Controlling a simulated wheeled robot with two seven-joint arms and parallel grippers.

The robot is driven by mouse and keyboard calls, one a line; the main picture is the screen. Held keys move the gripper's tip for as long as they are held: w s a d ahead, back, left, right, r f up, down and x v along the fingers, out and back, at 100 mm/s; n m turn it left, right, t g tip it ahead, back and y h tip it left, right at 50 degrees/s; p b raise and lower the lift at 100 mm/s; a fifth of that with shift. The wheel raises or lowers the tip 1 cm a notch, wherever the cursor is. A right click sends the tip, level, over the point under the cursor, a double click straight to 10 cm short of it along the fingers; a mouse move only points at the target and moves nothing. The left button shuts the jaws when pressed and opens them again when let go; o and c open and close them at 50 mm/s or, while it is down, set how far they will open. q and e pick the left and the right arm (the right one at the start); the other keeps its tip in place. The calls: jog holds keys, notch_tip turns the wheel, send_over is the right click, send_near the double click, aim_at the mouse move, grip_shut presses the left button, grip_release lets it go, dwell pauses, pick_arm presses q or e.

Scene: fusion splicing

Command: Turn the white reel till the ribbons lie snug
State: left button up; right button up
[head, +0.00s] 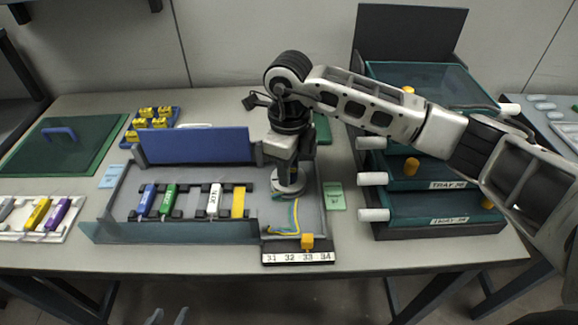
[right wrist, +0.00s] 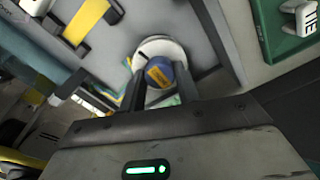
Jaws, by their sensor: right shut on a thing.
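The white reel (head: 289,190) lies at the right end of the grey tray (head: 150,231). In the right wrist view the reel (right wrist: 166,46) shows as a white disc with a blue hub bearing a yellow label (right wrist: 159,74). My right gripper (head: 290,178) comes down on the reel from above; its two fingers (right wrist: 160,92) stand on either side of the hub. Thin yellow and teal ribbons (head: 294,214) curve from beside the reel toward the tray's front edge; their slack is hard to judge. My left gripper (head: 168,316) shows only its fingertips at the bottom edge, apart and empty.
Stacked teal drawers (head: 440,207) stand on the right. The table front is clear.

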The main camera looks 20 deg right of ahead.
jog(key=shift+m, duration=0.4)
jog(key=shift+r+m, duration=0.1)
jog(key=shift+m, duration=0.2)
jog(key=o, duration=1)
notch_tip(320, 180, up, 16)
jog(key=shift+f+b, duration=0.1)
jog(key=shift+b, duration=0.4)
